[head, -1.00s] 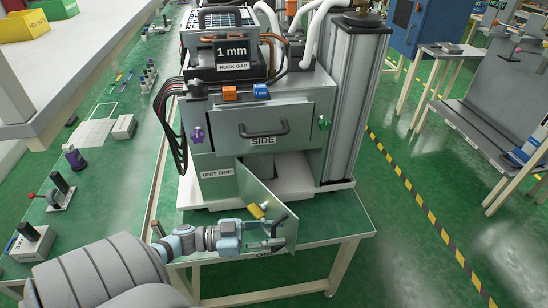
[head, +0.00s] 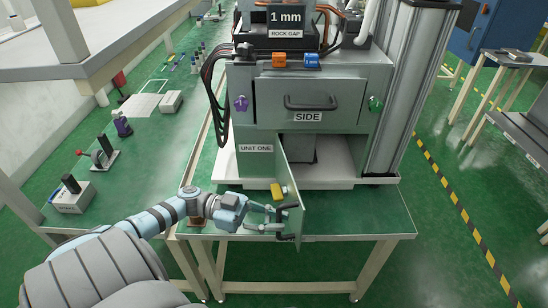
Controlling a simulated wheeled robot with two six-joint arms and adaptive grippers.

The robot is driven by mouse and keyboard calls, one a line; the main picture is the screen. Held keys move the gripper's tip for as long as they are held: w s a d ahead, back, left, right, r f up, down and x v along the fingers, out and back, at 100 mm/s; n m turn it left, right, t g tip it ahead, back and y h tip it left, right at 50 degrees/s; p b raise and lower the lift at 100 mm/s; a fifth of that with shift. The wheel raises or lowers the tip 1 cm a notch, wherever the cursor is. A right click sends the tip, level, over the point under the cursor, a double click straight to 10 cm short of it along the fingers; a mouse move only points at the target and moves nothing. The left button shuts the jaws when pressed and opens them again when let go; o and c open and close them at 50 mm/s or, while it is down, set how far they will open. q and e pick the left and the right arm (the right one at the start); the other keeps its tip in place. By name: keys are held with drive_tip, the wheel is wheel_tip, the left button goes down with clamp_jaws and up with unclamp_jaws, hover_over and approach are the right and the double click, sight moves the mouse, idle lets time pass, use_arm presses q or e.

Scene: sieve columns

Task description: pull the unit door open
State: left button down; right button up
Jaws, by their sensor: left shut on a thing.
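The unit door (head: 288,188) is a thin grey-green panel low on the machine, below the "SIDE" drawer and beside the "UNIT ONE" label (head: 256,148). It stands swung out toward me, almost edge-on, with the dark opening (head: 301,148) visible to its right. A yellow part (head: 278,190) sits on the door's left face. My left gripper (head: 281,222) is at the door's lower front edge, shut on a dark handle (head: 288,209); the exact contact is small and hard to make out. My right gripper is out of view.
The machine (head: 318,97) stands on a green-topped table (head: 355,212) with a pale frame. A green bench with small devices (head: 70,195) runs along the left. A white shelf overhangs the upper left.

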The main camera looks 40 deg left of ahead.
use_arm(q)
drive_tip(key=c, duration=1.9)
unclamp_jaws()
drive_tip(key=shift+c, duration=0.2)
drive_tip(key=v, duration=1.2)
drive_tip(key=shift+s, duration=0.1)
